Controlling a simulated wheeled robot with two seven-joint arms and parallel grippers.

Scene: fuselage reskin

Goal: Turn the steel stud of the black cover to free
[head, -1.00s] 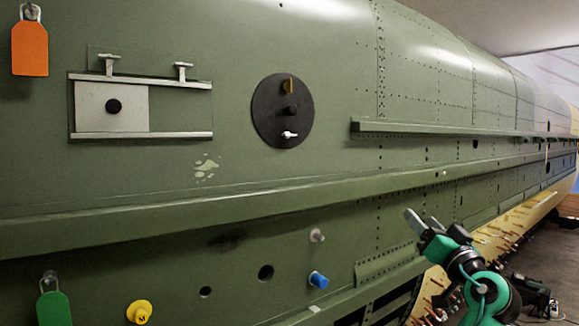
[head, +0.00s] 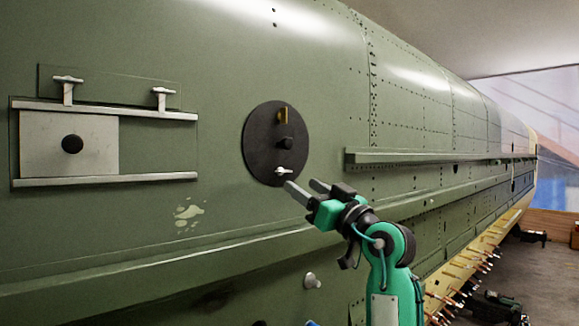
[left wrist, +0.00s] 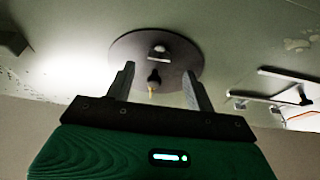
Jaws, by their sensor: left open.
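The black round cover (head: 258,150) sits on the green fuselage skin. My left gripper (head: 301,186) is open and empty, just below and right of the stud in the head view. In the left wrist view the cover (left wrist: 125,46) lies beyond the spread fingers (left wrist: 158,68), and the steel stud (left wrist: 159,50) shows between and beyond their tips. I see no contact. My right gripper is not in view.
To the left, a light grey panel (head: 45,145) with a black knob sits between two rails, with two T-shaped pins (head: 67,88) on the upper rail. A long green ledge (head: 230,248) runs below the cover. A grey peg (head: 312,281) sticks out under it.

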